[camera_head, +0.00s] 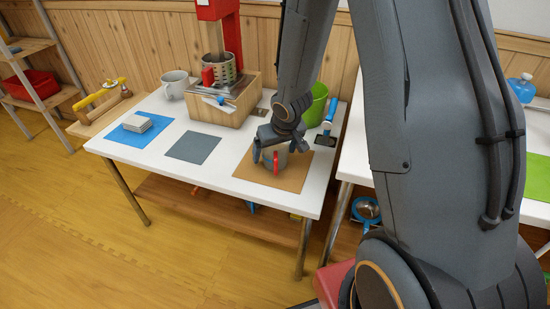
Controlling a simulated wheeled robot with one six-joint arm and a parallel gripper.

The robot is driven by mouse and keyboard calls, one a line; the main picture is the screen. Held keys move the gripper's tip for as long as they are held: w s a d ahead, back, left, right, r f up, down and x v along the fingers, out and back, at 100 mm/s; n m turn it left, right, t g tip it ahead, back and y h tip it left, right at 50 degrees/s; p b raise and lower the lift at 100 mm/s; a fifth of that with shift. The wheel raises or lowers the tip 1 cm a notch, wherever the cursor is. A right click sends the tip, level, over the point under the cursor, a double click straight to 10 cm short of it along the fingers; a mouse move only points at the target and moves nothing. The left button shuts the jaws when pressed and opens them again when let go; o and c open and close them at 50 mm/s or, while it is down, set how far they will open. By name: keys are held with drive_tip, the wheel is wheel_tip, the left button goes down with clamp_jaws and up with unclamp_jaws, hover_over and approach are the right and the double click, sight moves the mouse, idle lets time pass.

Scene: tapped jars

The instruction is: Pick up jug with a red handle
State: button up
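The jug with a red handle (269,162) is a small grey vessel on the brown mat (294,179) on the white table. Its red handle (276,162) faces the camera. My gripper (274,146) is right at the top of the jug, with a dark finger on the left and another part on the right of its rim. The gripper hides the jug's rim. I cannot tell whether the fingers are apart from the jug or closed on it.
A green bucket (316,106) and a blue-handled tool (331,112) stand behind the jug. A wooden box with a red press (222,105) and a white mug (175,85) are further left.

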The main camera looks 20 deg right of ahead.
drive_tip(key=c, duration=1.2)
